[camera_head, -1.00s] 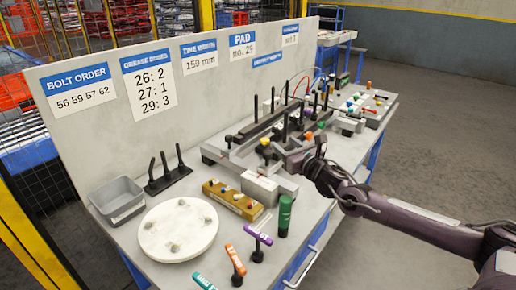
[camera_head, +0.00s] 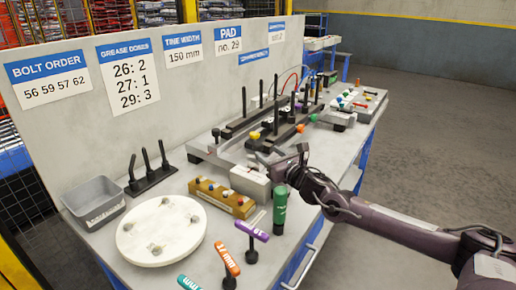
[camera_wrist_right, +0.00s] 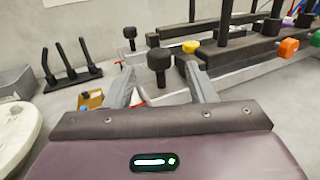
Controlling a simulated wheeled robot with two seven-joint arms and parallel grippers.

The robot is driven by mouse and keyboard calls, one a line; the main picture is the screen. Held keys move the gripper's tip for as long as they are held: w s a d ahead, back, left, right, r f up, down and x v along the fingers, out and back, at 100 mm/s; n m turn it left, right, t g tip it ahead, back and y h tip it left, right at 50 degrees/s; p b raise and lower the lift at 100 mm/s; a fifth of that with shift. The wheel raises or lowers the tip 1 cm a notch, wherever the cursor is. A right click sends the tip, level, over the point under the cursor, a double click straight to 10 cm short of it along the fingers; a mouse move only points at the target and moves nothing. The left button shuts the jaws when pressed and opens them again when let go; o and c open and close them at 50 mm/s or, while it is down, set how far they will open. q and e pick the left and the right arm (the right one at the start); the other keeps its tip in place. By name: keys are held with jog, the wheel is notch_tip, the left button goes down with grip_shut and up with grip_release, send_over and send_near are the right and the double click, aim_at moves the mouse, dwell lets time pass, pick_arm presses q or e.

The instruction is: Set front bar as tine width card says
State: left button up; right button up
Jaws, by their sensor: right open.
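The tine width card (camera_head: 184,50) on the back panel reads 150 mm. Two long dark bars lie on the fixture on the bench; the front bar (camera_head: 286,138) is the nearer one, with upright dark posts. My right gripper (camera_head: 266,160) is over the near end of the fixture. In the right wrist view its fingers (camera_wrist_right: 163,92) are open, with a black knob (camera_wrist_right: 158,62) standing between and just beyond them. I cannot tell if they touch it. A yellow knob (camera_wrist_right: 191,46) is just right of it. My left gripper is not in view.
A green cylinder (camera_head: 280,208) stands close beside my right arm. A pale block (camera_head: 249,181) and a brass-coloured block (camera_head: 222,197) lie in front of the fixture. A round white plate (camera_head: 161,231), a grey bin (camera_head: 95,203) and a black peg rack (camera_head: 150,178) are to the left.

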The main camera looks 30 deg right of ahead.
aim_at(260, 148)
jog(key=shift+w+a+p, duration=0.1)
jog(key=shift+w+p, duration=0.45)
jog(key=shift+w, duration=2.85)
jog(key=shift+c, duration=0.4)
grip_shut()
